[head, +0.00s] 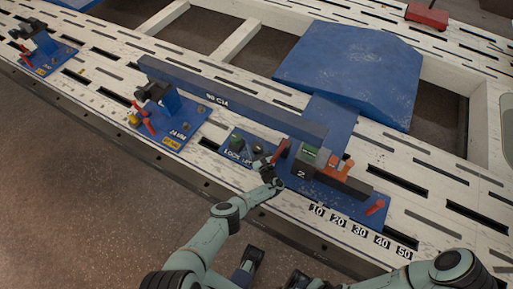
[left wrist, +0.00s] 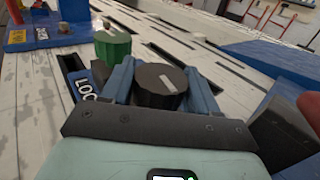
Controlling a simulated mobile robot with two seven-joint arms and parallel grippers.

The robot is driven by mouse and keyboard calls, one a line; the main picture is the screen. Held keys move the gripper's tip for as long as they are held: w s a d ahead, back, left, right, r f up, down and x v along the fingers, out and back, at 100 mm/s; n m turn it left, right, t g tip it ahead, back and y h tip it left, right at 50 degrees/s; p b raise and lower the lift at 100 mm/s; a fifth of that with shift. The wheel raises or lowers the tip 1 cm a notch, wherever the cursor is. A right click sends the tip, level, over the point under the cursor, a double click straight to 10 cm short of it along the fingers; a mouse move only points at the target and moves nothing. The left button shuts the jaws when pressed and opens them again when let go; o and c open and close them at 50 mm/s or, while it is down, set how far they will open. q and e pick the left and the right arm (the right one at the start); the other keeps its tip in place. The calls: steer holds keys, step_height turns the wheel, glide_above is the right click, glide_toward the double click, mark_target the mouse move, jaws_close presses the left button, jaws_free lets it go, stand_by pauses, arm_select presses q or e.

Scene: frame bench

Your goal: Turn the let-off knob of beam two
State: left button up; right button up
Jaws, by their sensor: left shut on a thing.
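The let-off knob is a dark round knob (left wrist: 158,85) with a pale pointer line, in the middle of the left wrist view. It stands on a blue plate (head: 230,153) with white lettering that begins LOCK. My left gripper (head: 263,166) is shut on this knob, one blue finger on each side in the left wrist view (left wrist: 160,92). In the head view the gripper partly hides the knob. A green knob (left wrist: 112,43) stands beside it and also shows in the head view (head: 236,141). Dark parts at the head view's bottom may be my right gripper; its fingers are unclear.
A blue unit marked 2 (head: 300,174) with a red handle (head: 280,152) stands close right of my left gripper. Number tiles (head: 359,231) lie along the front edge. A long blue beam (head: 230,100) runs behind. Another blue fixture (head: 170,125) is to the left.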

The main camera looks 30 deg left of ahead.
arm_select(q)
steer(key=o, duration=1)
steer(key=shift+c, duration=0.2)
steer(key=p+v, duration=0.1)
steer(key=v, duration=1.2)
steer(key=shift+d, duration=0.15)
